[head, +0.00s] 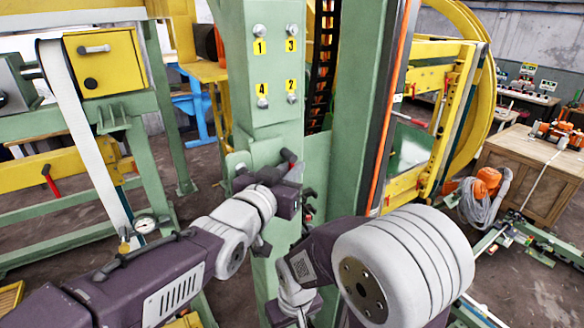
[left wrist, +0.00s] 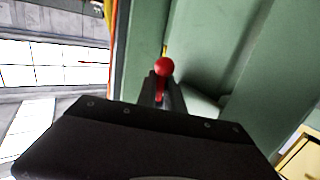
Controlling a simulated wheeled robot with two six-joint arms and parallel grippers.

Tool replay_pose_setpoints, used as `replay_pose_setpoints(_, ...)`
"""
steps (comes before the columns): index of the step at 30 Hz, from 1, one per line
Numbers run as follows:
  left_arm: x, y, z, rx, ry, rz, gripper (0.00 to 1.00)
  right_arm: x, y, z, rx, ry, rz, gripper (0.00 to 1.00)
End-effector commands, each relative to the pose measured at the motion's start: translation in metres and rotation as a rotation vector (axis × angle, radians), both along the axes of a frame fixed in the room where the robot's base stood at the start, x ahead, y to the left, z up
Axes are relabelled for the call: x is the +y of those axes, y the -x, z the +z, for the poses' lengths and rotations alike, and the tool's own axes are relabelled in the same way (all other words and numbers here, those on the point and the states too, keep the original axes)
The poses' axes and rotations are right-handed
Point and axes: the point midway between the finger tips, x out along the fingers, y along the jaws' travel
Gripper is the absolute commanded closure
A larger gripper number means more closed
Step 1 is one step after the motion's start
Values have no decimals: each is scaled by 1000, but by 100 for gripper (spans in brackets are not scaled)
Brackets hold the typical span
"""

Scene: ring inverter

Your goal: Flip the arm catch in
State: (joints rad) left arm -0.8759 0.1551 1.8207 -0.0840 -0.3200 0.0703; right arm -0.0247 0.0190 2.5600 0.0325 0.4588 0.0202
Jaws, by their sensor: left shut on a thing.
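The arm catch is a small red ball-ended lever (left wrist: 162,68) in the left wrist view, in front of a green steel column. My left gripper (head: 290,158) is at the front of the green column in the head view, below the numbered plates. In the left wrist view my left gripper (left wrist: 163,88) is shut on the red lever, with the ball showing above the dark fingers. In the head view the lever is hidden or too small to make out. My right arm is folded at the lower middle, and its fingers do not show.
The green column (head: 262,125) carries yellow plates numbered 1 to 4. A yellow frame with a large yellow ring (head: 470,95) stands at the right. A wooden workbench (head: 530,170) stands further right. A green rack with a yellow box (head: 105,62) is at the left.

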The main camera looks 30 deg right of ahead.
Motion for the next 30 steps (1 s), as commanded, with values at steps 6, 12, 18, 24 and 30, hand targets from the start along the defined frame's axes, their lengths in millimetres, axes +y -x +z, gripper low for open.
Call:
replay_pose_setpoints(6,0,0,-1,-2,-3,0,80,0,0,0,0,0,0,64)
replay_pose_setpoints(12,1,1,-1,-2,0,0,80,0,0,-2,0,0,0,64)
replay_pose_setpoints(18,19,15,-3,-5,3,0,80,0,0,-22,0,0,0,64)
replay_pose_setpoints(24,47,37,1,-5,1,0,80,0,0,-40,0,0,0,64)
replay_pose_setpoints(30,68,53,6,-4,0,0,80,0,0,-45,0,0,0,64)
